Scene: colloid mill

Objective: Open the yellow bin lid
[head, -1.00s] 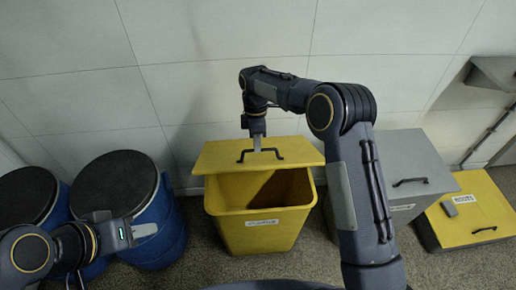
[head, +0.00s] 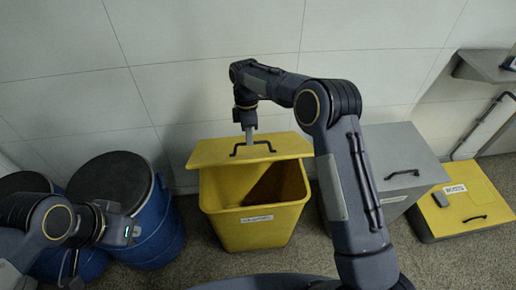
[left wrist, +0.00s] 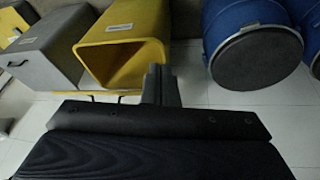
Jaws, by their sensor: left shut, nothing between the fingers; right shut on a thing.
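The yellow bin (head: 240,227) stands on the floor in the middle of the head view, with a label on its front. Its yellow lid (head: 213,151) is raised at the back, and the bin's mouth is open in front of it. My right gripper (head: 249,143) is shut on the lid's dark handle (head: 270,145). The left wrist view also shows the open bin (left wrist: 137,27), turned on its side by the camera angle. My left gripper is shut and empty; its fingers (left wrist: 160,84) show in the left wrist view, apart from the bin.
Blue drums (head: 163,225) with dark lids stand left of the bin, near my left arm. A grey bin (head: 392,155) and a low yellow box (head: 450,222) stand to the right. A white wall (head: 200,60) is close behind. Some floor in front is free.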

